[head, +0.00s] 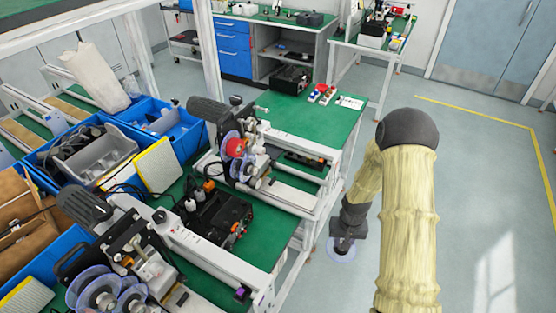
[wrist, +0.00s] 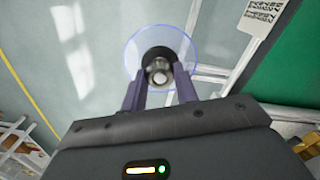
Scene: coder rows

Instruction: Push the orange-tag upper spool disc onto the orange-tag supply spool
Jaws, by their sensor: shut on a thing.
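My gripper (head: 343,243) hangs low beside the right side of the green bench, over the floor. In the wrist view my gripper's fingers (wrist: 159,82) are closed around the dark hub of a clear disc with a blue rim (wrist: 137,50). The same clear disc shows in the head view (head: 341,255) below my gripper, clear of the bench. The far coder machine carries clear spool discs with a red hub (head: 235,147). The near machine carries clear spools (head: 103,297) at the lower left. I cannot make out which spool bears the orange tag.
The green bench (head: 310,115) holds both machines, a black box (head: 222,215) between them and blue bins (head: 168,122) to the left. White bench legs stand close to my gripper. The grey floor to the right is open. Another bench stands at the back.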

